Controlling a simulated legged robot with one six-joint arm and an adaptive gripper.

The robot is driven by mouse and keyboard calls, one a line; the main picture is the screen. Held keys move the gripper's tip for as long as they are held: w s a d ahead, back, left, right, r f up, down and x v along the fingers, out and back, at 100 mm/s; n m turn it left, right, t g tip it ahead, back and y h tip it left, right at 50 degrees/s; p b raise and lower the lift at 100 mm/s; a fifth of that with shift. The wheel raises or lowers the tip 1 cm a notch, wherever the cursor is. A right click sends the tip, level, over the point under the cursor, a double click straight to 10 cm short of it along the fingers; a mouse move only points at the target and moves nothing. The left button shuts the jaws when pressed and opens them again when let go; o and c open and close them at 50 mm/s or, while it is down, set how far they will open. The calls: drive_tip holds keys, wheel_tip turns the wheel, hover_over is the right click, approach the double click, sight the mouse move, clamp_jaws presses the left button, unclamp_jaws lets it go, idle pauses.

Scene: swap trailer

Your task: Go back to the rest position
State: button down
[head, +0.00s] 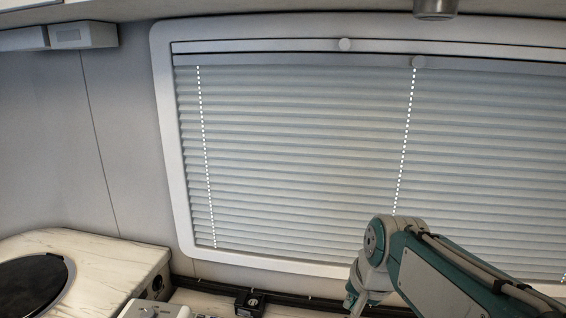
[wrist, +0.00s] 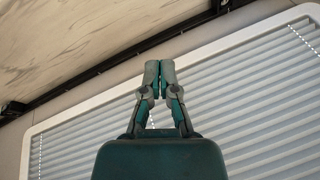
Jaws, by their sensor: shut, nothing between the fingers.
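My gripper (wrist: 160,78) shows in the middle of the wrist view, with its two fingertips together and nothing between them. It is in front of the window blind (wrist: 245,105) and clear of any object. In the head view my arm comes in from the lower right and bends down in front of the window blind (head: 300,150). The gripper itself is out of the head view, below its bottom edge.
A marble-patterned counter (head: 110,258) with a round dark cover (head: 30,283) stands at the lower left. A white device (head: 155,309) and a small black box (head: 249,302) sit by the wall under the window. A wall box (head: 84,35) hangs at the upper left.

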drive_tip(key=s+d+f+n+t+h, duration=0.1)
drive_tip(key=s+n, duration=0.4)
drive_tip(key=s, duration=0.9)
drive_tip(key=shift+d+f+n, duration=0.4)
drive_tip(key=shift+d+f, duration=0.25)
drive_tip(key=shift+d, duration=0.4)
idle(0.6)
